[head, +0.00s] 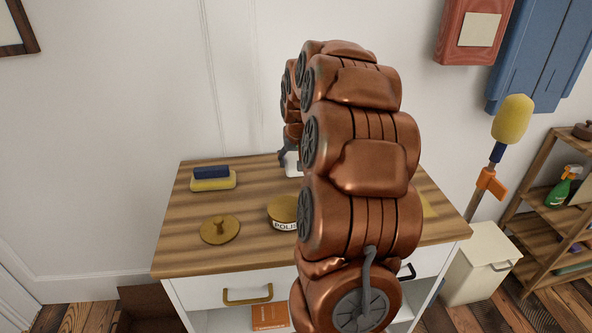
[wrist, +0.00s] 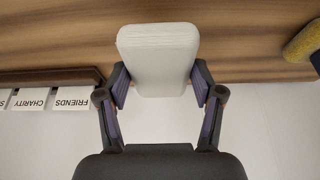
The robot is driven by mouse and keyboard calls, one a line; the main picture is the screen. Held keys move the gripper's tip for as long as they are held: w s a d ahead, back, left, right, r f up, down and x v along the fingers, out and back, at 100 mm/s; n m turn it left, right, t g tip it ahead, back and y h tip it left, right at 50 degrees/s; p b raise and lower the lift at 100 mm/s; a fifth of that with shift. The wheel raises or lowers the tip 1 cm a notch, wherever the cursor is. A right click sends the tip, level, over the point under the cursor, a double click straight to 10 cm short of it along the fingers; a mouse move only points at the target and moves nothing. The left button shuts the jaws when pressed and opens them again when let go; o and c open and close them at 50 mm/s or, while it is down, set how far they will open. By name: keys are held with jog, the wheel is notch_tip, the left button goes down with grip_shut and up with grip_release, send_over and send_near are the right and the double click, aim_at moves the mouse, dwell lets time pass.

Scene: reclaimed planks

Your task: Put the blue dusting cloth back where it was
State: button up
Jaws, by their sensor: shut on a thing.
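My gripper (head: 287,158) is over the back middle of the wooden-topped cabinet in the head view, mostly behind my arm. In the wrist view my gripper (wrist: 158,82) is shut on a white block-like thing (wrist: 158,50), with a finger on each side of it. Part of this white thing (head: 292,166) also shows in the head view. I see no clear blue dusting cloth. A small dark blue piece (head: 210,172) lies on a yellow sponge-like block (head: 213,184) at the cabinet's back left; I cannot tell whether it is the cloth.
A brass lid (head: 220,229) and a round tin marked POLI… (head: 283,211) stand on the cabinet top (head: 180,245). My arm hides much of the right half. A yellow-headed mop (head: 511,120), a white bin (head: 480,262) and a wooden shelf (head: 545,215) stand right.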

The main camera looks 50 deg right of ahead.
jog(key=shift+f, duration=1.85)
jog(key=shift+f, duration=0.15)
jog(key=o, duration=1.1)
jog(key=shift+s+a+r, duration=0.1)
jog(key=shift+s+r, duration=0.05)
jog(key=shift+r, duration=0.55)
jog(key=v, duration=1.1)
